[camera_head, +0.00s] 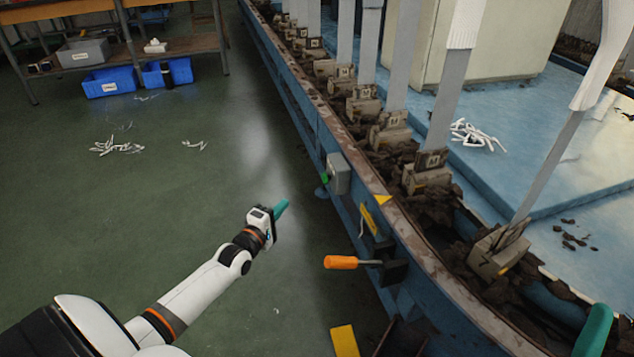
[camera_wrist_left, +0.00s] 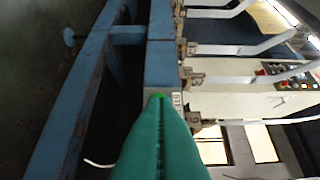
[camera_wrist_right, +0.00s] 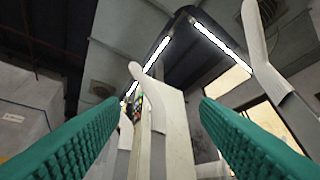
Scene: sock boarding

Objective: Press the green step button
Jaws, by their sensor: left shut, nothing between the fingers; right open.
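The green step button (camera_head: 324,179) is on the left face of a small grey box (camera_head: 338,172) fixed to the blue rail's side. My left gripper (camera_head: 282,207) is shut and empty, left of and below the button in the head view, with a gap between them. In the left wrist view the shut green fingers (camera_wrist_left: 160,110) point at the bright green button (camera_wrist_left: 158,96), which they partly cover. The box's labelled face (camera_wrist_left: 177,100) shows beside them. My right gripper (camera_wrist_right: 160,100) is open and empty in its wrist view; one green finger shows at the head view's lower right.
The blue rail (camera_head: 300,95) carries several upright sock boards. An orange-handled tool (camera_head: 341,262) sticks out from its side, below a yellow tag (camera_head: 368,218). White socks (camera_head: 118,147) lie on the green floor. Blue bins (camera_head: 109,82) stand by a bench. Floor around the left arm is clear.

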